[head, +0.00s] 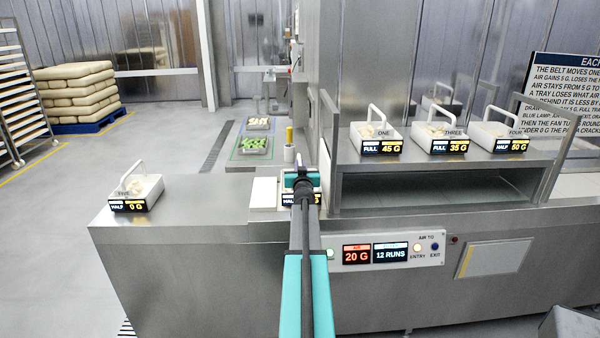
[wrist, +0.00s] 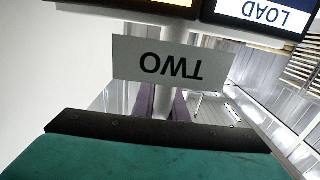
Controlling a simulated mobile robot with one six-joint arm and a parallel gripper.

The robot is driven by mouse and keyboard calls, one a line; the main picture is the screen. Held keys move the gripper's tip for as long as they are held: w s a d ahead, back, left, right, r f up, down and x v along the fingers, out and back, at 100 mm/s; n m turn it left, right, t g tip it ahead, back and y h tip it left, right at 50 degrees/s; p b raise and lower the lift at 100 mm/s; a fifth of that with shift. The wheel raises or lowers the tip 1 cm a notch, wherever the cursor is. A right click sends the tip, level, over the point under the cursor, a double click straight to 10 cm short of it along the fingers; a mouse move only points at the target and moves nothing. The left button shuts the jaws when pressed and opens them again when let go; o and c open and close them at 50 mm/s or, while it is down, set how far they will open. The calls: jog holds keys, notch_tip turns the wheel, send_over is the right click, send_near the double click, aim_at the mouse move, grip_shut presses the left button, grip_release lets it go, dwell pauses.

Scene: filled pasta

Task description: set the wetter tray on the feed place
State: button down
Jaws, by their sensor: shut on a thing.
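My gripper (head: 302,182) is shut on the tray marked TWO, over the counter left of the dryer opening. Its card, TWO (wrist: 172,60), shows upside down in the wrist view. My arm hides most of this tray; its display (head: 288,200) reads HALF, with the grams covered. Tray FIVE (head: 146,188), HALF 0 G, stands on the left counter. On the dryer top stand tray ONE (head: 362,139), FULL 45 G, tray THREE (head: 432,138), FULL 35 G, and tray FOUR (head: 487,136), HALF 50 G. I cannot tell whether tray TWO touches the counter.
A white plate (head: 264,193) lies on the counter just left of tray TWO. The panel (head: 388,250) shows AIR 20 G and 12 RUNS; the ENTRY lamp is amber, the EXIT lamp blue. The counter (head: 205,205) between tray FIVE and the plate is clear.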

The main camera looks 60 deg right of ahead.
jog(key=shift+f, duration=0.45)
jog(key=c, duration=1.8)
grip_release()
jog(key=shift+o, duration=0.2)
jog(key=shift+a, duration=0.1)
jog(key=v, duration=1.2)
jog(key=shift+w+r, duration=0.1)
jog(key=shift+r, duration=0.1)
